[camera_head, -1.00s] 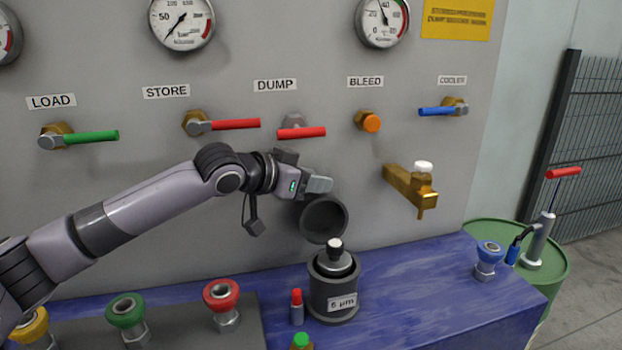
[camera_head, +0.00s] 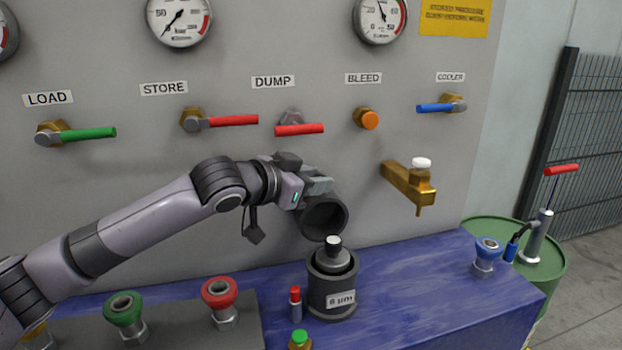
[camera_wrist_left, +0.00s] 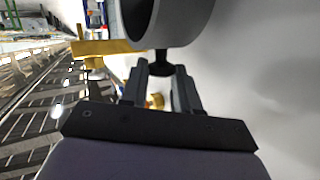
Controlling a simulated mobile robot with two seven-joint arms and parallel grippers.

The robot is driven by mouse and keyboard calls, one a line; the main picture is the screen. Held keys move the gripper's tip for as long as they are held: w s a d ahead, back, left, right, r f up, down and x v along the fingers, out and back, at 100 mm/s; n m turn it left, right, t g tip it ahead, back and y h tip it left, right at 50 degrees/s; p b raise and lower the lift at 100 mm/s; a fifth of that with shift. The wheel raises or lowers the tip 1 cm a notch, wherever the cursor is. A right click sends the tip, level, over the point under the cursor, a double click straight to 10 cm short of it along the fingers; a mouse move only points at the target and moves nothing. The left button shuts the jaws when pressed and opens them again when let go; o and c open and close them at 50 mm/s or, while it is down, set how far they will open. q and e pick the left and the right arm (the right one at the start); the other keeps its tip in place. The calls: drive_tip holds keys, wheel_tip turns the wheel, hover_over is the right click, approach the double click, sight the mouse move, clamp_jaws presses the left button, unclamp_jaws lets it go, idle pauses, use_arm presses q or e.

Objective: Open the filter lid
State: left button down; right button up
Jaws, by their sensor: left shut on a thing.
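The filter housing (camera_head: 318,295) is a dark grey cylinder labelled "6 µm" on the blue bench. Its mouth is uncovered, and a grey filter element with a white top (camera_head: 334,243) shows in it. The round dark lid (camera_head: 325,220) stands tilted up behind and above the housing, its hollow side facing the camera. The lid also shows at the top of the left wrist view (camera_wrist_left: 180,22), with a small dark knob (camera_wrist_left: 160,66) below it. My left gripper (camera_head: 322,184) is at the lid's upper edge, shut on the knob. The hinge is hidden.
A red-capped bottle (camera_head: 295,304) stands close left of the housing. Red (camera_head: 219,294) and green (camera_head: 124,309) couplings stand farther left. A brass tap (camera_head: 408,185) sticks out of the panel at right, and the red DUMP lever (camera_head: 299,130) is above my gripper.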

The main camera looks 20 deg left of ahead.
use_arm(q)
drive_tip(key=c, duration=1.1)
unclamp_jaws()
drive_tip(key=shift+b+v, duration=0.35)
drive_tip(key=shift+v, duration=3.25)
